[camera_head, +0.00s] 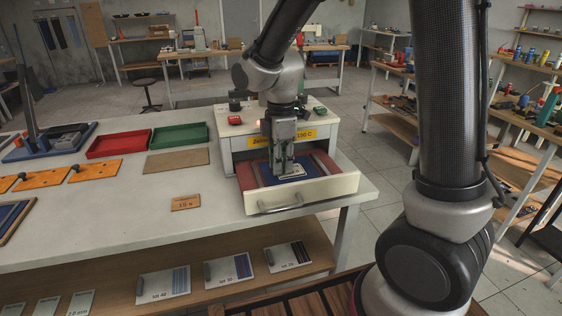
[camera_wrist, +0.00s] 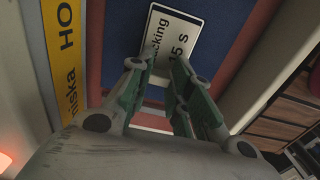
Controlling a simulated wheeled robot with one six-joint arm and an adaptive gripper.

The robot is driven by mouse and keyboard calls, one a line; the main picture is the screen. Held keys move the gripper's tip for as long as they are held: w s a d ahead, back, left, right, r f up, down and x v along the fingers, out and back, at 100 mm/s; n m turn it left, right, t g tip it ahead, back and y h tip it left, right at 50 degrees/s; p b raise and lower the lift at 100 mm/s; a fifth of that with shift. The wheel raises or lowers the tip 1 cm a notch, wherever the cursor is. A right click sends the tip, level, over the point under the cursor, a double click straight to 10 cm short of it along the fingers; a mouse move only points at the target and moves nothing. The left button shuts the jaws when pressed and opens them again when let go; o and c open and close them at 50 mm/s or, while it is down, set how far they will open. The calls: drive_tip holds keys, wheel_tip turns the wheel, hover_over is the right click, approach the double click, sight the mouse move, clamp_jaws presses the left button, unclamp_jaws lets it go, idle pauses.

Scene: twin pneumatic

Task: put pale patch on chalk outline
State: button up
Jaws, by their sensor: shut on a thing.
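My gripper (camera_wrist: 160,66) points down into the open drawer (camera_head: 311,192) of the white press. Its two green-sided fingers straddle the near end of a small pale card (camera_wrist: 177,30). The card carries black lettering ending in "cking" and "15 s". It also shows below my gripper in the head view (camera_head: 293,173). A blue sheet (camera_wrist: 225,30) lies behind the card, with a red surface around it. I cannot tell whether the card touches the sheet. No chalk outline can be made out; fingers and card hide part of the sheet.
The press body (camera_head: 318,125) has a yellow label (camera_head: 297,136) and stands behind the drawer. A red tray (camera_head: 119,143), a green tray (camera_head: 180,136) and orange boards (camera_head: 95,171) lie on the bench to the left. The bench front is mostly clear.

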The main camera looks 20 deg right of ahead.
drive_tip(key=o, duration=0.8)
drive_tip(key=shift+f, duration=0.15)
drive_tip(key=shift+c, duration=0.2)
wheel_tip(320, 180, up, 12)
drive_tip(key=s+d+r+m+t, duration=0.3)
drive_tip(key=s+d+m+t, duration=0.1)
drive_tip(key=s+d+m, duration=1.3)
drive_tip(key=shift+s+d+m, duration=0.25)
drive_tip(key=shift+s+m, duration=0.25)
drive_tip(key=shift+s, duration=0.5)
